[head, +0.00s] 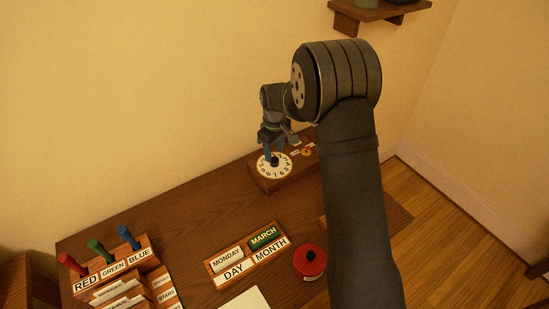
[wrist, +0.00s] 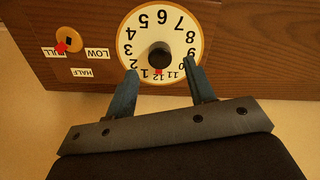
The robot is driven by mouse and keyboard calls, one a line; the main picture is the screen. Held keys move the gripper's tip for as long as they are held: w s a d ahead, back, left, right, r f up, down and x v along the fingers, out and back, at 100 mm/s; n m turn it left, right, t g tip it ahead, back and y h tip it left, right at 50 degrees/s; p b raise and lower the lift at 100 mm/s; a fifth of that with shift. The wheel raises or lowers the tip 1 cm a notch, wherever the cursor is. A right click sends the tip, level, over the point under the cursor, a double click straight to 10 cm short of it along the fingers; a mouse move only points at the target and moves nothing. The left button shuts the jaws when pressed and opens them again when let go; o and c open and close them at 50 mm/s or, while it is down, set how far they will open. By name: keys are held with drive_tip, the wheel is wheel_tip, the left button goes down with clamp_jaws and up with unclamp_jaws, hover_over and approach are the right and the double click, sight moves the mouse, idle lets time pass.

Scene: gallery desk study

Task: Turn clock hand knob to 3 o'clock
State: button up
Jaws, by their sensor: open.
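The clock dial (wrist: 183,21) is a cream disc with black numerals, upside down in the wrist view; it also shows in the head view (head: 263,172). The black round clock hand knob (wrist: 160,55) stands at its centre. A small red mark (wrist: 159,72) at the knob's edge points at about 12. My gripper (wrist: 162,72) is open, its two blue fingers spread on either side of the knob's near edge. The fingertips overlap the dial's rim in the picture, apart from the knob. In the head view my gripper (head: 271,152) is just above the dial.
Beside the dial on the same wooden box (wrist: 245,60) is an orange dial (wrist: 69,40) with LOW, HALF and FULL labels. On the desk are a red round object (head: 310,261), a DAY/MONTH block holder (head: 217,266) and a rack with coloured handles (head: 148,262). The wall is close behind.

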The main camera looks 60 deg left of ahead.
sight(274, 159)
drive_tip(key=shift+f, duration=2.1)
drive_tip(key=c, duration=1)
drive_tip(key=shift+o, duration=0.2)
